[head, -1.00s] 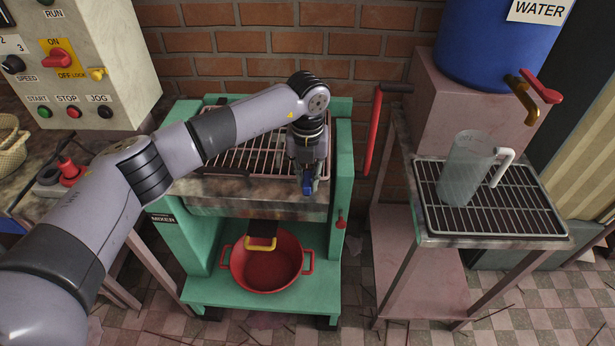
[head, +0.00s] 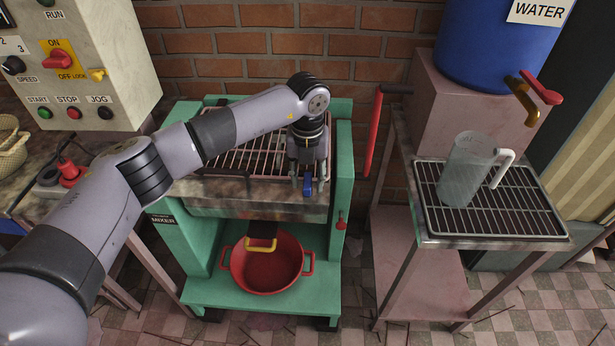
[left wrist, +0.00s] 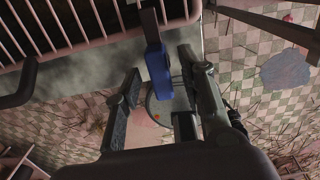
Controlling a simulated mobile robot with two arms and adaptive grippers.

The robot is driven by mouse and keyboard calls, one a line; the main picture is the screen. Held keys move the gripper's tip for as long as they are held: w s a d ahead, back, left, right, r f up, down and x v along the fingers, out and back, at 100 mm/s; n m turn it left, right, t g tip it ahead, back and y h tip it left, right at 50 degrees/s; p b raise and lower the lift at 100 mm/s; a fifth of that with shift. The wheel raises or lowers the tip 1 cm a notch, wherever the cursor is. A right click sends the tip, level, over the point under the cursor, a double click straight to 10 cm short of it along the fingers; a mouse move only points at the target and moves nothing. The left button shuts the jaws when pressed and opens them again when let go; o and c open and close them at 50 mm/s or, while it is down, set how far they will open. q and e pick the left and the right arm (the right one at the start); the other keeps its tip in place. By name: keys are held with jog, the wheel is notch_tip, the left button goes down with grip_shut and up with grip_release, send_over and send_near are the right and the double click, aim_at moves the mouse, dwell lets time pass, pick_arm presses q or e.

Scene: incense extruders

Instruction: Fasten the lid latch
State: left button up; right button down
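The blue lid latch (head: 308,187) hangs at the front edge of the mixer trough (head: 255,200), toward its right end. The barred grid lid (head: 240,158) lies down over the trough. My left gripper (head: 307,182) points down at the latch, with a finger on each side of it. In the left wrist view the blue latch (left wrist: 158,70) stands between the two spread fingers of my left gripper (left wrist: 160,78), with gaps visible beside it. Whether a finger touches it is unclear. My right gripper is not in view.
The green mixer frame (head: 345,160) rises close to the right of the gripper. A red lever (head: 373,135) stands beyond it. A red pot (head: 267,265) sits below. A rack stand with a clear jug (head: 467,170) is at right, a control panel (head: 85,65) at left.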

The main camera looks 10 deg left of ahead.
aim_at(307, 181)
pick_arm(q)
notch_tip(307, 181, up, 12)
dwell(0.6)
jog(key=shift+s, duration=0.1)
